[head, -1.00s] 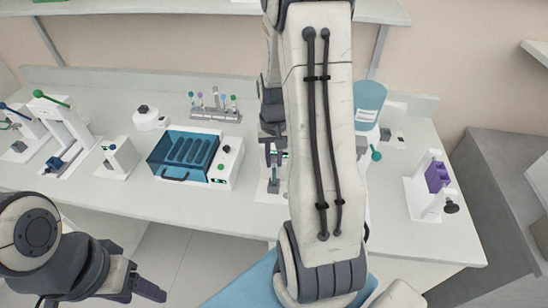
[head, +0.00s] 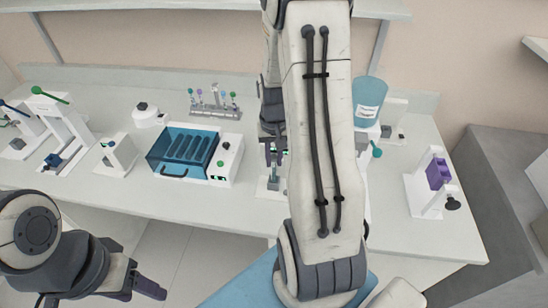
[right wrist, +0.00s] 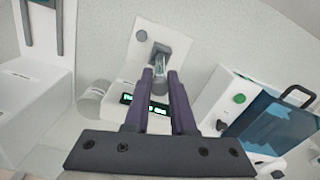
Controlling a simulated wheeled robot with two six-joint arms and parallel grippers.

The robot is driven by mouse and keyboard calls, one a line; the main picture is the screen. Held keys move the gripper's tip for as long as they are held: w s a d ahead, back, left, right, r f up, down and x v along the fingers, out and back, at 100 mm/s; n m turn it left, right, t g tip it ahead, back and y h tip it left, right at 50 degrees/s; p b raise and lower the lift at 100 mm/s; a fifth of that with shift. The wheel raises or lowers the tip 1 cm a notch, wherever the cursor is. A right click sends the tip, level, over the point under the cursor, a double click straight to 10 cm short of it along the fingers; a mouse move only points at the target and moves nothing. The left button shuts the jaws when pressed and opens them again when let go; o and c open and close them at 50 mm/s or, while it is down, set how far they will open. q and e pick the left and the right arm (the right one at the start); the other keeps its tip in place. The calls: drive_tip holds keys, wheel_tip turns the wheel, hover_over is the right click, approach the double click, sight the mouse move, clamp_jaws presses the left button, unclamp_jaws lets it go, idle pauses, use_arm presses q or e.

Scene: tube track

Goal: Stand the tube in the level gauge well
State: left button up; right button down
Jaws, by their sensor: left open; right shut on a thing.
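My right gripper (head: 271,143) is shut on the tube, above the level gauge (head: 272,186) near the bench's front edge. In the right wrist view, the purple fingers (right wrist: 160,76) close on the tube (right wrist: 159,87), which shows only as a small greyish piece between them. Beyond the fingertips is the gauge's white base (right wrist: 146,37) with a grey block. A lit green display shows behind the fingers. The well opening is hidden, and I cannot tell whether the tube's end is in it. My left gripper (head: 150,288) is open and empty, low in front of the bench.
A blue-lidded device (head: 184,150) stands left of the gauge. A rack with several tubes (head: 214,105) is behind it. A blue container (head: 369,100) and a white stand with a purple block (head: 438,175) are to the right. My right arm covers the bench's middle.

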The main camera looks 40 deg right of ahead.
drive_tip(key=shift+f, duration=0.2)
drive_tip(key=shift+f+b, duration=0.4)
drive_tip(key=shift+f, duration=0.05)
drive_tip(key=c, duration=0.7)
unclamp_jaws()
drive_tip(key=shift+r, duration=0.1)
wheel_tip(320, 180, up, 10)
drive_tip(key=shift+r+b, duration=0.15)
drive_tip(key=shift+b, duration=0.55)
